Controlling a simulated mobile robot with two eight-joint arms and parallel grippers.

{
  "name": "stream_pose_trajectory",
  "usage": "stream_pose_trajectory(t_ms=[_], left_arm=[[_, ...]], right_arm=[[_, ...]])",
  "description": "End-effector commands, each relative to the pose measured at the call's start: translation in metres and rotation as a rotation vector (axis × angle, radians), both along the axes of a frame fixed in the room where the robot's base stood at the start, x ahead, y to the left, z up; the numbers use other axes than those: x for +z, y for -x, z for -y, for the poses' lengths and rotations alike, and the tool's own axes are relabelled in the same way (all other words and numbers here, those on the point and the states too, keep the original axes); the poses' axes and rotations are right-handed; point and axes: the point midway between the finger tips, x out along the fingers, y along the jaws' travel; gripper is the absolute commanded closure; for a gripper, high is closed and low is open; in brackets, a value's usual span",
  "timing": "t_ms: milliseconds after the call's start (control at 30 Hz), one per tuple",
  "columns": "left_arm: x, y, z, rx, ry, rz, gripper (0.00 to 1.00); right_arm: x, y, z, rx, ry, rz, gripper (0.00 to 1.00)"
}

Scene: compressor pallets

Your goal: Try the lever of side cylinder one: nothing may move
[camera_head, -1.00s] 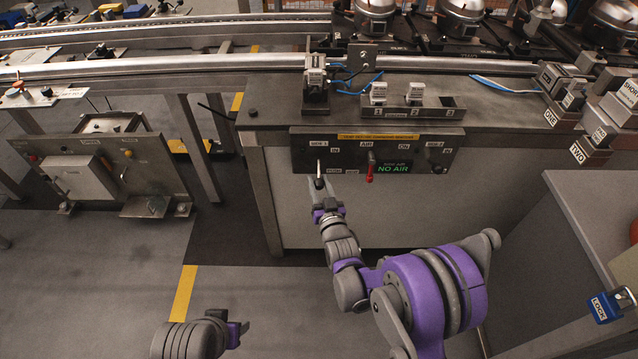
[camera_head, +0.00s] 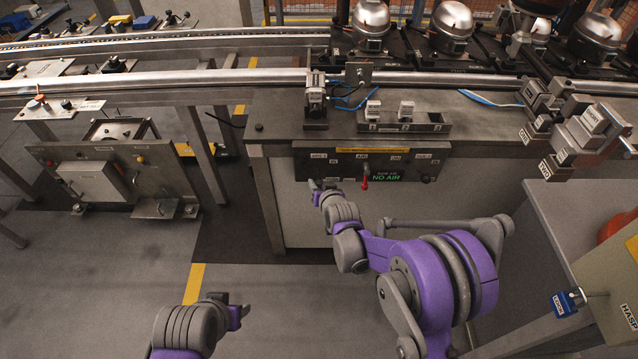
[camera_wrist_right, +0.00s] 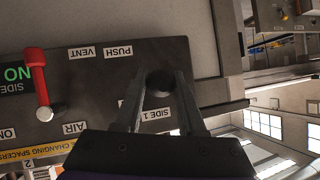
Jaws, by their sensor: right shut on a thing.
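A dark control panel (camera_head: 338,172) is on the front of the bench, with a SIDE 1 label at its left end. My right gripper (camera_head: 315,186) is at the panel's lower left.
A tray (camera_head: 436,126) with two white-labelled blocks sits on the bench above the panel. Several silver compressors (camera_head: 453,24) stand behind on the line. A blue LOCK tag (camera_head: 564,303) hangs at the right.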

Motion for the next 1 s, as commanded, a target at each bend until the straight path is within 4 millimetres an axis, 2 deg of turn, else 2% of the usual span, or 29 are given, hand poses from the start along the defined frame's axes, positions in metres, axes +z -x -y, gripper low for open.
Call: stream_pose_trajectory(t_ms=[33, 400, 1000], left_arm=[[0.008, 0.0, 0.0, 0.0, 0.0, 0.003, 0.5], [0.025, -0.001, 0.0, 0.0, 0.0, 0.008, 0.5], [0.028, -0.001, 0.0, 0.0, 0.0, 0.009, 0.5]], right_arm=[[0.008, -0.002, 0.0, 0.0, -0.001, -0.034, 1.0], [0.019, -0.007, 0.0, -0.001, -0.002, -0.237, 1.0], [0.021, -0.008, 0.0, -0.001, -0.002, -0.288, 1.0]])
